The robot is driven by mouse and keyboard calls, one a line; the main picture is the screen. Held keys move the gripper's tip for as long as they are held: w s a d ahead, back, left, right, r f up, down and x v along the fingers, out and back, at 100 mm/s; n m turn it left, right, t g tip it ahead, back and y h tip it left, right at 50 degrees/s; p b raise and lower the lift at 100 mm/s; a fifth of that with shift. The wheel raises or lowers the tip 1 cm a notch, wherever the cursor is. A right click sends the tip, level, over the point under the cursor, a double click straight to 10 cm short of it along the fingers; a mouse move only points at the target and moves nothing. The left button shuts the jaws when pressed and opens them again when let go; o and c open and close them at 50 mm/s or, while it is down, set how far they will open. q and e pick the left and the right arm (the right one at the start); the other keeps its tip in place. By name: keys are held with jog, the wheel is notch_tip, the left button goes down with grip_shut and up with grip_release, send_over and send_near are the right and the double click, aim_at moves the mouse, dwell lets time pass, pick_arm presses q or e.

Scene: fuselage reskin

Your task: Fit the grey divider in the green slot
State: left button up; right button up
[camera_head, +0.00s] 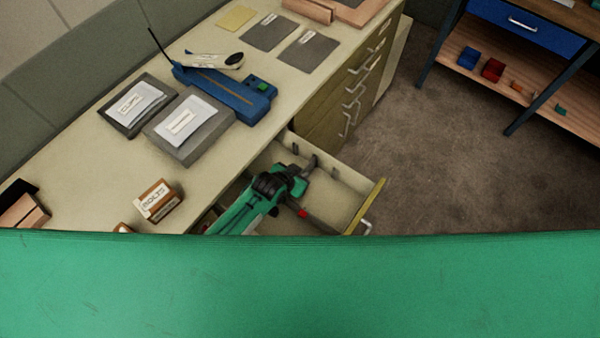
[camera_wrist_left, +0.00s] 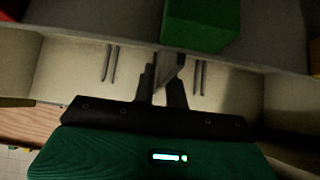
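My left gripper (camera_head: 305,172) reaches into the open drawer (camera_head: 350,212). It also shows in the left wrist view (camera_wrist_left: 164,90), where its dark fingers stand close together on a thin grey piece, which looks like the divider (camera_wrist_left: 170,66). A pale drawer wall with pairs of dark slot lines (camera_wrist_left: 200,76) lies just beyond the fingertips. A green block (camera_wrist_left: 202,22) is above that wall in the picture, slightly right of the fingers. Whether it marks the green slot is unclear. The divider's lower part is hidden. My right gripper is out of view.
The bench holds a cardboard box (camera_head: 158,201), two grey trays with labelled packs (camera_head: 190,138), a blue tool (camera_head: 228,92) and dark sheets (camera_head: 307,51). A shelf unit (camera_head: 520,75) stands at the right. A green surface fills the foreground.

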pick_arm(q)
jog(key=shift+o, duration=1.2)
jog(key=b+v, duration=0.2)
jog(key=v, duration=1.2)
jog(key=shift+f, duration=0.15)
